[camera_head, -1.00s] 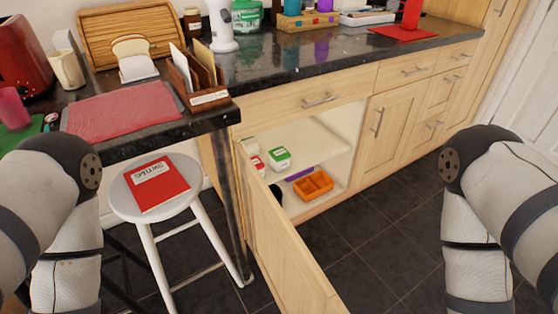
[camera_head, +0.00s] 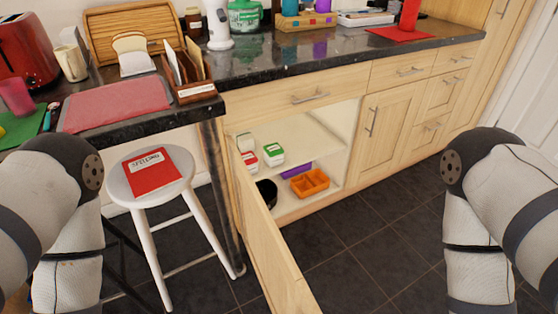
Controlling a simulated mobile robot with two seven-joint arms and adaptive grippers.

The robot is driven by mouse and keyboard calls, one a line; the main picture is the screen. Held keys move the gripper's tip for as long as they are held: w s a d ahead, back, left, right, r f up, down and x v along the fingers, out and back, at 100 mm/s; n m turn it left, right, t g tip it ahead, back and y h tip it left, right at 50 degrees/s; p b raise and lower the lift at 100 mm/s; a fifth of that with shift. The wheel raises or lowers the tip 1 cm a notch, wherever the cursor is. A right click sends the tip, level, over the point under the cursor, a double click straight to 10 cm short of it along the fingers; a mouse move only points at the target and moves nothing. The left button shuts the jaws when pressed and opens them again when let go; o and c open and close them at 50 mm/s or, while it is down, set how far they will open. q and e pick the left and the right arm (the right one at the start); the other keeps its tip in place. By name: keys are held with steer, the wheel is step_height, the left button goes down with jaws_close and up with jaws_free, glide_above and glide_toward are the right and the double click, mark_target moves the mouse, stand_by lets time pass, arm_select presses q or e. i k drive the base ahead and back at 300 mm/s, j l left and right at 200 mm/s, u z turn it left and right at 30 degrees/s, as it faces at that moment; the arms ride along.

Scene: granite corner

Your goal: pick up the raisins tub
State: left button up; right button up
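No label that I can read names a raisins tub. Two small white tubs sit on the upper shelf inside the open low cabinet: one with a green lid or label (camera_head: 273,154), and one with red on it (camera_head: 250,162) to its left, partly hidden by the cabinet door. A larger green tub (camera_head: 244,15) with a white label stands at the back of the counter. My two arms show at the left and right edges, but neither gripper is in view.
The open cabinet door (camera_head: 268,240) juts toward me. Below the tubs are an orange divided tray (camera_head: 310,183), a purple item (camera_head: 297,169) and a black round item (camera_head: 266,193). A white stool (camera_head: 118,192) with a red book (camera_head: 152,172) stands left. Floor right of the door is clear.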

mark_target(273, 152)
steer(key=l+u, duration=0.1)
steer(key=l, duration=0.4)
steer(key=k+l+u, duration=0.1)
steer(key=l, duration=0.35)
steer(key=k+l+u, duration=0.15)
steer(key=l, duration=0.35)
steer(key=i+l+u, duration=0.1)
steer(key=l, duration=0.25)
steer(key=i+l+u, duration=0.1)
steer(key=i+l, duration=0.3)
steer(key=l, duration=0.3)
steer(key=i+l+u, duration=0.15)
steer(key=l, duration=0.2)
steer(key=i+l+u, duration=0.15)
steer(key=i, duration=0.25)
steer(key=i+l+u, duration=0.15)
steer(key=i+l, duration=0.25)
